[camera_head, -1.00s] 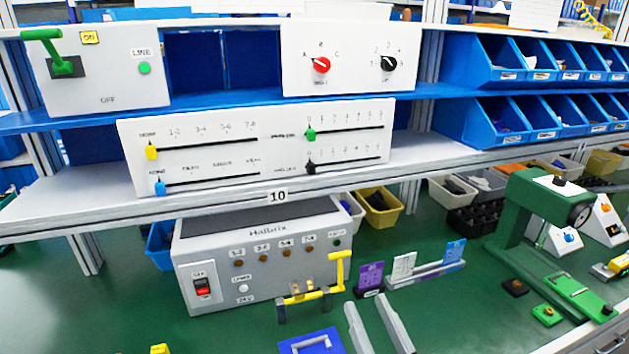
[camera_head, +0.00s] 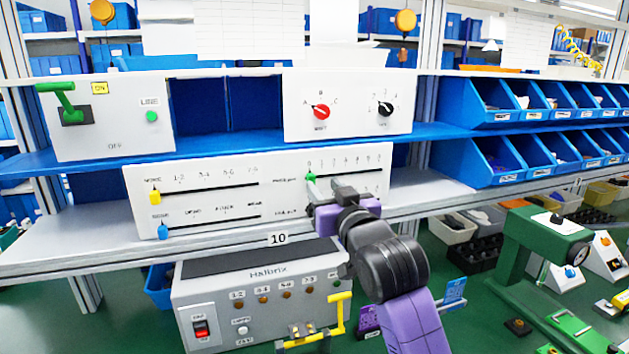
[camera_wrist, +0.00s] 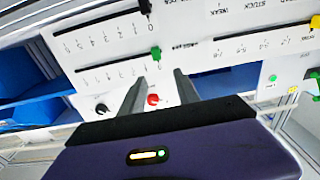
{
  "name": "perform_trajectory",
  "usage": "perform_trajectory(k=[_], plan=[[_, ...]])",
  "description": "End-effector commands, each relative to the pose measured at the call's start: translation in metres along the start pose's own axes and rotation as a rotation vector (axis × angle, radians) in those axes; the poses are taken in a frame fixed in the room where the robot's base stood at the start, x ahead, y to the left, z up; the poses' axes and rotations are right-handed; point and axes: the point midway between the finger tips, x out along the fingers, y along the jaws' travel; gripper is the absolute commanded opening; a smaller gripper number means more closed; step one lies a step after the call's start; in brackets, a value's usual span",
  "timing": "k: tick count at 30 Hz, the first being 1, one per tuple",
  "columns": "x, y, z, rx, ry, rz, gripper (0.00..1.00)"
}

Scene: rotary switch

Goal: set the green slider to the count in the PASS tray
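The green slider (camera_head: 310,177) sits at the left end of its slot, by the 0 mark, on the white slider panel (camera_head: 215,173). In the upside-down wrist view, the green slider (camera_wrist: 156,52) lies just beyond my fingertips, roughly in line with the gap between them. My gripper (camera_head: 325,186) is in front of the panel's right part, with its fingers pointing at it. The wrist view shows my gripper (camera_wrist: 160,76) open, its dark fingers apart with nothing between them. My gripper hides the black slider in the head view. I cannot make out a PASS tray.
The black slider (camera_wrist: 145,6) is close to the green one. A yellow slider (camera_head: 155,195) and a blue slider (camera_head: 163,231) are at the panel's left. The upper panel has a red knob (camera_head: 321,112) and black knob (camera_head: 385,109). A grey box (camera_head: 255,290) stands below.

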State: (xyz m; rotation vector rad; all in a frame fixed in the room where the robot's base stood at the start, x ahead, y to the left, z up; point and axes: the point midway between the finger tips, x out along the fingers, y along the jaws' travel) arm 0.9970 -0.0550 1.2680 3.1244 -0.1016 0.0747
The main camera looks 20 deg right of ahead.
Motion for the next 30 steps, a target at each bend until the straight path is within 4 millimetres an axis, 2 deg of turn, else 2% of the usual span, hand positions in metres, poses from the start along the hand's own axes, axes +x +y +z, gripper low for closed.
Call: perform_trajectory(k=[3,7,15,21,30], plan=[[0.001,0.002,0.01,0.009,-0.043,0.006,0.38],[0.01,0.002,0.012,0.012,-0.052,0.008,0.38],[0.05,0.002,0.013,0.012,-0.051,0.007,0.38],[0.071,0.002,0.015,0.012,-0.05,0.007,0.38],[0.077,0.002,0.016,0.013,-0.049,0.007,0.38]])
